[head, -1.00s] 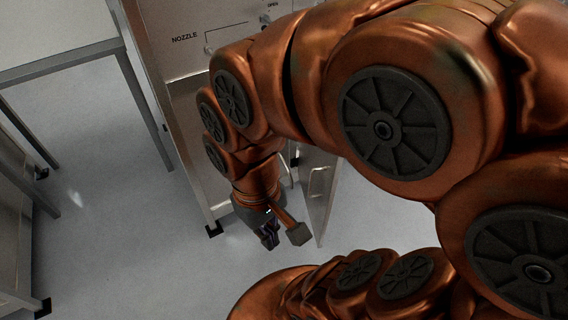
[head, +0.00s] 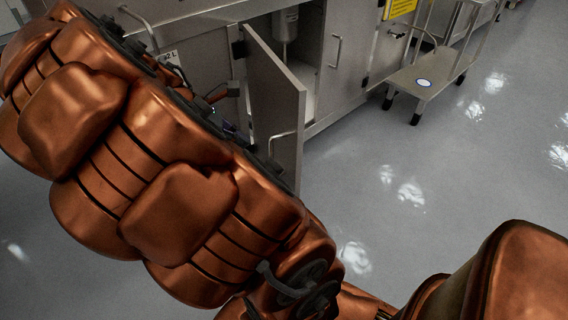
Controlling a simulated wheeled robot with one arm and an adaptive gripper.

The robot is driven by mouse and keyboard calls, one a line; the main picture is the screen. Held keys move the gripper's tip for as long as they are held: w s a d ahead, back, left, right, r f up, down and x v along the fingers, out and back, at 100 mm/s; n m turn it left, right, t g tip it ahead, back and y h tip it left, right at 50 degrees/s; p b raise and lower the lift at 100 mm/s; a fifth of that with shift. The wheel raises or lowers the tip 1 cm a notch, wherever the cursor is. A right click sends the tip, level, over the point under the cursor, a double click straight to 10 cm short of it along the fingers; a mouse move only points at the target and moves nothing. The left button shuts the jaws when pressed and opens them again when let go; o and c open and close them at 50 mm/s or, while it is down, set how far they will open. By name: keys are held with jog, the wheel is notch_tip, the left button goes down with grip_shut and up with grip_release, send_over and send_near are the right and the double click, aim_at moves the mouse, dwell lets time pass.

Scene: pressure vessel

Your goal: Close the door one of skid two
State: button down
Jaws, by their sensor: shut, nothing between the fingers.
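A grey metal cabinet door (head: 272,85) stands swung open toward me in the head view. Its far edge is at the cabinet front and its handle (head: 283,136) is near the free edge. Behind it the compartment (head: 304,48) is open, with a metal cylinder (head: 286,24) hanging inside. My gripper (head: 230,130) is shut and empty, on the handle side of the door, left of the panel. My copper arm hides much of the gripper and the door's lower left part. I cannot tell whether the gripper touches the door.
A neighbouring cabinet door (head: 345,50) to the right is shut. A low metal cart (head: 425,75) with a blue-and-white label stands beyond it. A yellow sign (head: 400,8) is above. The grey floor (head: 430,180) right of the open door is clear.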

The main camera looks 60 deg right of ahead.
jog(key=w+d+f+n+b, duration=0.2)
jog(key=d+f, duration=0.1)
jog(key=f, duration=0.1)
jog(key=b, duration=0.2)
send_near(293, 151)
jog(key=shift+g+h, duration=0.3)
jog(key=shift+h, duration=0.1)
jog(key=shift+a+f+x, duration=0.1)
jog(key=shift+x, duration=0.9)
jog(key=shift+a+f+x, duration=0.1)
jog(key=shift+x, duration=0.9)
jog(key=shift+a+f+x, duration=0.1)
jog(key=shift+a+x, duration=0.05)
jog(key=shift+x, duration=0.85)
jog(key=shift+d, duration=0.1)
